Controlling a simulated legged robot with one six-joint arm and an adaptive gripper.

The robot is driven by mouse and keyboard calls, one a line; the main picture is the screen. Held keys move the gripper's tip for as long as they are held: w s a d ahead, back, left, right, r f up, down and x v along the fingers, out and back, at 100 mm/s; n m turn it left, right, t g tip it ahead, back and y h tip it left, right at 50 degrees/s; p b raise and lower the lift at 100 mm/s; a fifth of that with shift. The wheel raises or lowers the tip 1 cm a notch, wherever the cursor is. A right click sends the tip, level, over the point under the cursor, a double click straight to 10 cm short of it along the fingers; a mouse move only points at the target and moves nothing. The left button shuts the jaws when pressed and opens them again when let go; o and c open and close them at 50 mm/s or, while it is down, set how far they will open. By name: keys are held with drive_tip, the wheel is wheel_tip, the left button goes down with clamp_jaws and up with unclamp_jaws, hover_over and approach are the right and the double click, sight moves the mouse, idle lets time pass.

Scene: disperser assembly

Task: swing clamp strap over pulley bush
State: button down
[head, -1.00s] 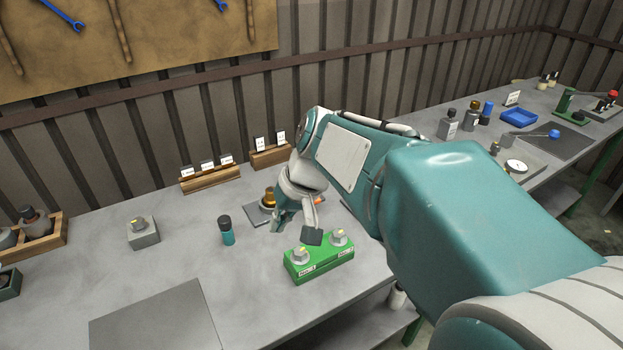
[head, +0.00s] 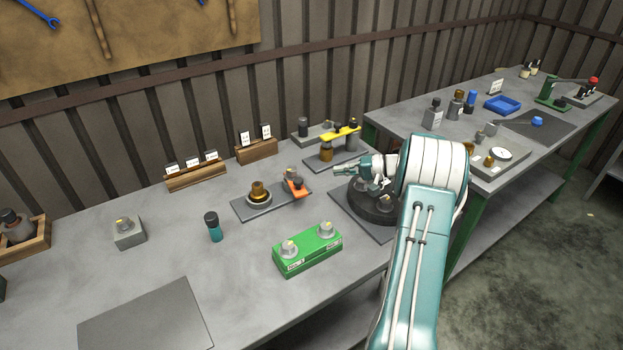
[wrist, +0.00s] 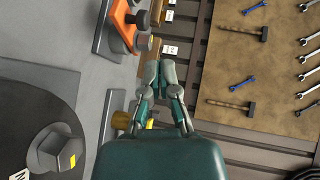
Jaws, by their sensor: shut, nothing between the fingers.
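A yellow strap (head: 341,133) sits on a dark post at the back of the bench. Its left end appears above a brown bush (head: 326,154); whether it touches the bush I cannot tell. In the wrist view, part of the yellow strap (wrist: 150,124) and the brown bush (wrist: 121,120) show beside my fingers, partly hidden by my gripper. My gripper (head: 340,170) points left, just in front of the strap's plate and apart from the strap. In the wrist view my gripper's fingers (wrist: 158,70) are together and empty.
A round dark base (head: 368,207) lies below my wrist. An orange lever (head: 297,187) and a bronze flanged piece (head: 259,192) stand to the left. A green block (head: 307,252) with two knobs and a teal bottle (head: 213,227) are nearer. The front-left bench is mostly clear.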

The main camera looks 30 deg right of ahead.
sight(295, 180)
drive_tip(key=d+f, duration=0.1)
drive_tip(key=d+f+t, duration=0.1)
drive_tip(key=d, duration=0.1)
drive_tip(key=d+f+m+t, duration=0.1)
drive_tip(key=d, duration=0.1)
drive_tip(key=shift+s+d+f, duration=0.2)
drive_tip(key=shift+s, duration=0.2)
drive_tip(key=x, duration=0.9)
drive_tip(key=shift+w+a, duration=0.3)
drive_tip(key=shift+w+a+f, duration=0.1)
drive_tip(key=shift+a+f, duration=0.05)
drive_tip(key=shift+a, duration=1.1)
drive_tip(key=shift+a+f, duration=0.1)
drive_tip(key=shift+a, duration=0.6)
